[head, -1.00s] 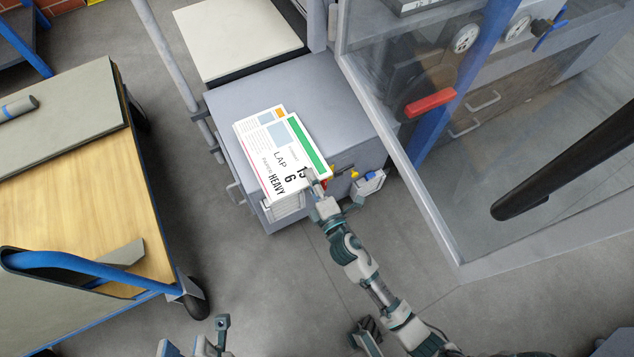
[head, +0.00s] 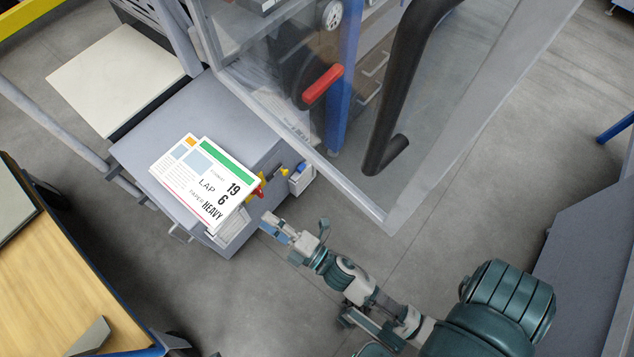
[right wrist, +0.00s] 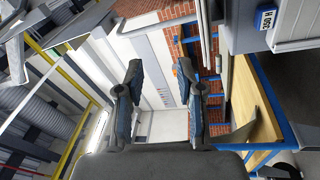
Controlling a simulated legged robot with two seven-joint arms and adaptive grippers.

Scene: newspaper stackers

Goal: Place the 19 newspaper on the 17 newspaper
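The 19 newspaper (head: 219,180), white with a green band and "LAP 6 HEAVY", lies flat on the grey cabinet top. It partly overlaps another white newspaper (head: 176,164) with an orange corner beneath it. The lower paper's number is covered, so I cannot read whether it is 17. My right gripper (head: 268,226) is off the cabinet's front corner, apart from the papers. In the right wrist view its two fingers (right wrist: 164,95) stand apart with nothing between them. My left gripper is not clearly in view.
A clear panel door (head: 390,215) with a dark handle (head: 392,90) stands right of the cabinet (head: 150,145). Yellow and red parts (head: 282,170) sit at the cabinet's side. A wooden cart (head: 50,280) is at lower left. Open floor lies below the cabinet.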

